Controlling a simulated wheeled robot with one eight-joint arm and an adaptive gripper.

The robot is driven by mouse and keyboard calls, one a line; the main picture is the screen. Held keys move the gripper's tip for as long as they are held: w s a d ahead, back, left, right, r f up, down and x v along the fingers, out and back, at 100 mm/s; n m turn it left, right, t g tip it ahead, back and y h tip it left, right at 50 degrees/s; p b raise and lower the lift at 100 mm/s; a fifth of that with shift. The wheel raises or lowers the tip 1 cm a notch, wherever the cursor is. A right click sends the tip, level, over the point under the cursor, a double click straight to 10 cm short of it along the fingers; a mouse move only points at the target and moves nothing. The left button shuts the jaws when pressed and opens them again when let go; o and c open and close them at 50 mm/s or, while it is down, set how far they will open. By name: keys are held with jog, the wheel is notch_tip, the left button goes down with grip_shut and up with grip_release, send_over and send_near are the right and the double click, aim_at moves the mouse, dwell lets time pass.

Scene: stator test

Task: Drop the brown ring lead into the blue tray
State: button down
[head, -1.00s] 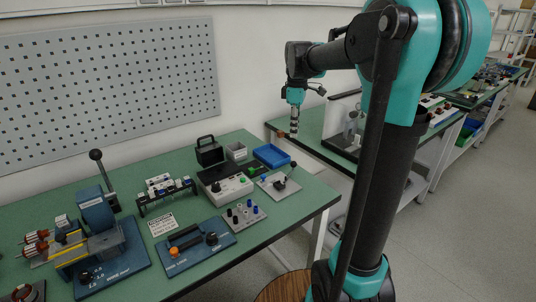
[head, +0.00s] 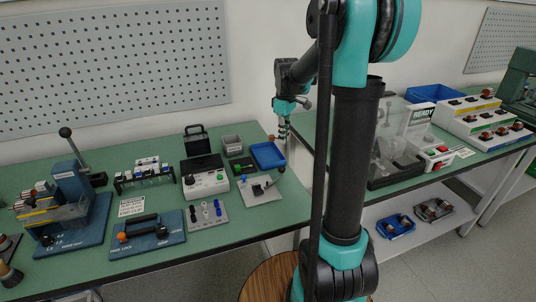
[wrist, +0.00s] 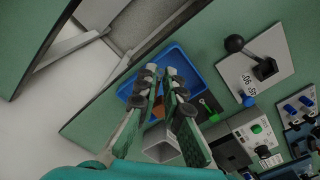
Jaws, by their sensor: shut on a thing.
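My gripper (wrist: 160,75) is closed, its two green fingers drawn together at the tips. A small brown piece (wrist: 158,108) shows between the fingers, probably the brown ring lead; its shape is mostly hidden. In the head view my gripper (head: 284,138) hangs pointing down near the right end of the near bench. The blue tray (head: 268,155) lies at the back right corner of that bench, just left of and below the gripper in the picture. In the wrist view the blue tray (wrist: 205,72) lies below the fingertips, partly covered by them.
A grey bin (head: 232,143) stands left of the tray, and a plate with a black lever (head: 262,188) lies in front. A white control box (head: 207,182) is further left. Another blue tray (head: 433,92) stands on the right bench. A gap separates the benches.

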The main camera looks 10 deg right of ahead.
jog(key=shift+f, duration=2.9)
jog(key=c, duration=1.6)
grip_release()
notch_tip(320, 180, up, 12)
jog(key=shift+r, duration=0.1)
jog(key=shift+s, duration=0.1)
